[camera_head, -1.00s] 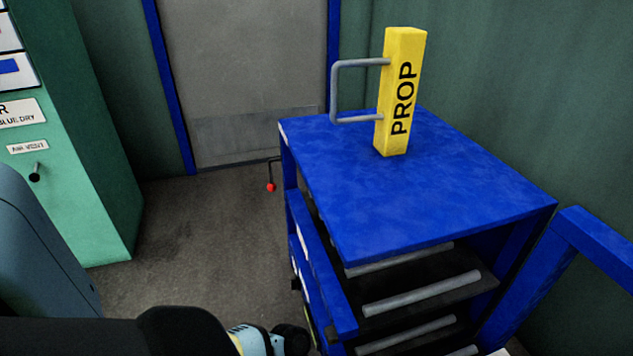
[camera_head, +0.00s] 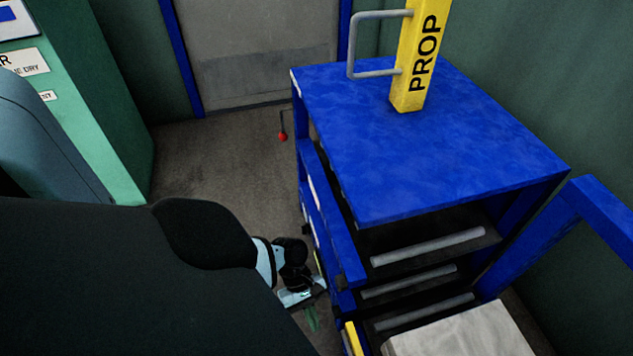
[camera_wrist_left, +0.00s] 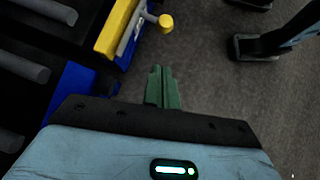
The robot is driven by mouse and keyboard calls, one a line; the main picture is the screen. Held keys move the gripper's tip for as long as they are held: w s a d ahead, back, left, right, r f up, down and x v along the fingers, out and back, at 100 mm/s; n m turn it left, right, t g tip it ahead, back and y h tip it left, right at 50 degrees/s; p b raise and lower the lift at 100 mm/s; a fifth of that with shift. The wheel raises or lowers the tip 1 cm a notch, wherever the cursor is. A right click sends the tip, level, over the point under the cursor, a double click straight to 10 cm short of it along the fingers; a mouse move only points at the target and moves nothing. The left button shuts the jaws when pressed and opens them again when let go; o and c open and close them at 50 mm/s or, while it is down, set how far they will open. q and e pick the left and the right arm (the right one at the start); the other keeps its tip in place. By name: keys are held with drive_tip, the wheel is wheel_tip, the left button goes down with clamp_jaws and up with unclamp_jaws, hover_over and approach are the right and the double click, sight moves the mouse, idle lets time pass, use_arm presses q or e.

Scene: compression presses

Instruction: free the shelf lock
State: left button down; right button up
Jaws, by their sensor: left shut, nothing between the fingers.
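A blue rack (camera_head: 420,150) with shelves of grey rollers stands right of centre in the head view. In the left wrist view, a yellow bar (camera_wrist_left: 118,25) with a metal piece and a round yellow knob (camera_wrist_left: 166,22) is on the rack's side; it looks like the shelf lock. A bit of the yellow bar also shows in the head view (camera_head: 352,340). My left gripper (camera_head: 312,318) is beside the rack's left side, green fingers (camera_wrist_left: 162,85) shut and empty. They are apart from the knob in the picture. My right gripper is not in view.
A yellow PROP block (camera_head: 418,60) with a grey handle stands on the rack top. A red-ended lever (camera_head: 283,133) sticks out at the rack's far left. A green cabinet (camera_head: 110,130) is at left. The floor (camera_head: 215,150) between is clear.

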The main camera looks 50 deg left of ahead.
use_arm(q)
drive_tip(key=p+v, duration=0.1)
drive_tip(key=v, duration=0.4)
drive_tip(key=shift+f, duration=0.1)
idle(0.3)
